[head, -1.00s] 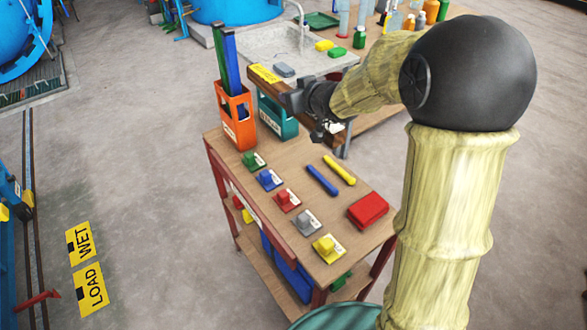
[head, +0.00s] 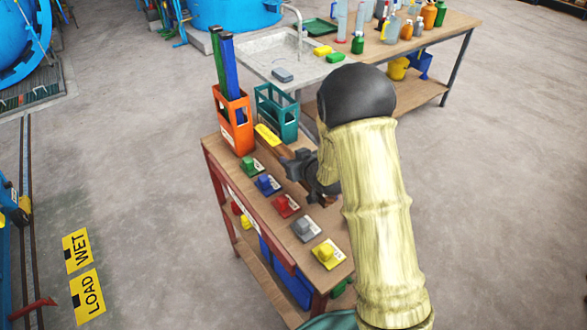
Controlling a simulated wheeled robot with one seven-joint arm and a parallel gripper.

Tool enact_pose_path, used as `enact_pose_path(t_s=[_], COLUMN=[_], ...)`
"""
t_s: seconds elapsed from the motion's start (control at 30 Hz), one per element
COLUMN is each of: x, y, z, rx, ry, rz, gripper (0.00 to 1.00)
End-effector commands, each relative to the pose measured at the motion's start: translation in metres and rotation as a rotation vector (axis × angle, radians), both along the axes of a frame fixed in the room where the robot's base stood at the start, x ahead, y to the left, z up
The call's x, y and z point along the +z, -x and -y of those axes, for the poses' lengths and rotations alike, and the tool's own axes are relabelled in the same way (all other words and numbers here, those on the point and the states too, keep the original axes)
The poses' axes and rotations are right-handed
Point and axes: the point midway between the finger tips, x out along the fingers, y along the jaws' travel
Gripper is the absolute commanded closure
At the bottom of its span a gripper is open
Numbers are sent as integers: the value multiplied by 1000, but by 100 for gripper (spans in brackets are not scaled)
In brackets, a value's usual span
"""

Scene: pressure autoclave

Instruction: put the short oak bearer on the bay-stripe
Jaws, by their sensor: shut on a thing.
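My gripper (head: 306,174) is shut on a brown wooden bar, which looks like the short oak bearer (head: 283,151). The bar has a yellow end or label and points up and left from the jaws, above the back part of the workbench. My arm hides its other end. I cannot tell which marking is the bay-stripe.
On the bench (head: 215,150) stand an orange crate (head: 235,135) with tall bars, a teal crate (head: 277,118) and a row of coloured knobbed blocks (head: 286,205). Behind is a sink (head: 270,60). Open floor lies between bench and plates.

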Motion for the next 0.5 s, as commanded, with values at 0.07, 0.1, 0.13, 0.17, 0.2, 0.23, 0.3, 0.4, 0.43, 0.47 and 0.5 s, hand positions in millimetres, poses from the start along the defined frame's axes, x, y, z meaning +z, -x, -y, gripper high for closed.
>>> enact_pose_path(t_s=[0.07,0.1,0.13,0.17,0.2,0.23,0.3,0.4,0.43,0.47,0.5], x=[-5,-7,-8,-8,-8,-7,-7,-8,-9,-11,-15], y=[-1,-1,-1,-1,-1,-1,-1,-1,-1,-1,-1], z=[0,0,1,1,2,2,1,0,0,0,0], rx=[0,0,-1,-2,-2,-2,-2,0,0,0,0], ry=[-2,-2,-2,-1,-1,-3,-2,-2,-2,-2,-1], rz=[4,4,5,5,5,5,6,4,4,4,3], gripper=[98,98,98,98,98,98,98,98,98,98,98])
